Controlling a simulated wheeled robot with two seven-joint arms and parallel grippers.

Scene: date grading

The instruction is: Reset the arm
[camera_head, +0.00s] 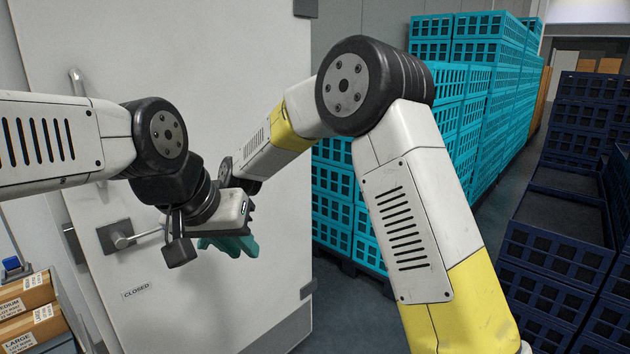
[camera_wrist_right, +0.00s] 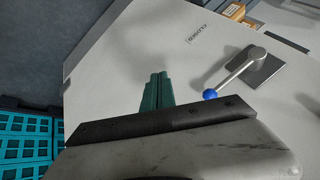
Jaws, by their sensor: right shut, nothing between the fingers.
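Both of my arms reach in front of a pale door (camera_head: 120,40), and their wrists overlap in the head view. My left arm comes in from the left, and its gripper (camera_head: 243,241) points down with teal fingers; the overlap hides whether they are open. My right arm comes up from the lower right and bends at the elbow toward the door. Its gripper is largely hidden behind the left wrist. In the right wrist view, my right gripper (camera_wrist_right: 156,92) is shut and empty, its teal fingers together in front of the door.
The door carries a lever handle (camera_head: 121,240) and a "CLOSED" label (camera_head: 135,290). In the right wrist view the lever has a blue knob (camera_wrist_right: 210,95). Teal crates (camera_head: 480,95) are stacked behind my right arm. Dark blue crates (camera_head: 545,250) stand right, labelled boxes (camera_head: 30,325) lower left.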

